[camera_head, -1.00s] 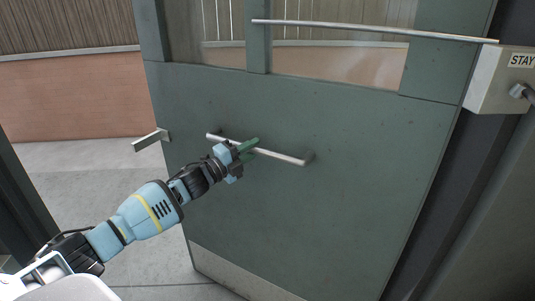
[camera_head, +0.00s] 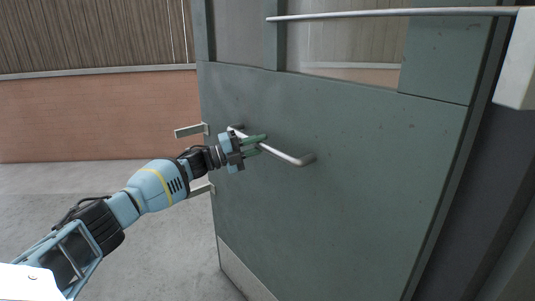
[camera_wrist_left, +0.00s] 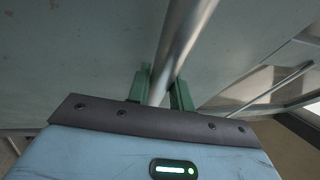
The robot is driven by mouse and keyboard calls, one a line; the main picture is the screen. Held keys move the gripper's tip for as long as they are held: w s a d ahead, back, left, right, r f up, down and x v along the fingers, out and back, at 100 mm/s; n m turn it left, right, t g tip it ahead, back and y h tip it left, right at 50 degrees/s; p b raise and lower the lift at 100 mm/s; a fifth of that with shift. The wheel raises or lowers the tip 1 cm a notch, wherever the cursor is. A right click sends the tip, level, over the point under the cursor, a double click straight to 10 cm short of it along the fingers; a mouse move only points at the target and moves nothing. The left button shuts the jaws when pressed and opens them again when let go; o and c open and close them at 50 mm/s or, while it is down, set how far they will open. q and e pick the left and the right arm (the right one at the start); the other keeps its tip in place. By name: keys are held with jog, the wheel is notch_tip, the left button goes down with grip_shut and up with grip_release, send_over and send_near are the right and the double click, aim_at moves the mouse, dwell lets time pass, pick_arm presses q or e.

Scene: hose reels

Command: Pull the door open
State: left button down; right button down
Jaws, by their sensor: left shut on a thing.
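The green door (camera_head: 330,190) stands ajar, with an open gap to its left. A silver bar handle (camera_head: 285,154) runs slantwise across its middle. My left gripper (camera_head: 260,144) is at the left part of this bar, with its green fingers on either side of it. In the left wrist view the bar (camera_wrist_left: 182,45) passes between the two fingers (camera_wrist_left: 165,88), which are shut on it. A lever handle (camera_head: 190,130) sticks out at the door's left edge. My right gripper is in neither view.
A pale box (camera_head: 517,65) sits at the upper right by the dark frame. A brick wall (camera_head: 100,118) and clear concrete floor (camera_head: 150,260) lie beyond the gap.

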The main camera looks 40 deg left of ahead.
pick_arm(q)
jog(key=shift+w, duration=0.3)
jog(key=c, duration=1.3)
grip_release()
jog(key=shift+o, duration=0.2)
jog(key=shift+s+a+f, duration=0.2)
jog(key=shift+s+a, duration=0.1)
jog(key=shift+s, duration=0.2)
jog(key=b+v, duration=0.1)
jog(key=v, duration=0.5)
jog(key=shift+s+a, duration=0.25)
jog(key=shift+s, duration=0.05)
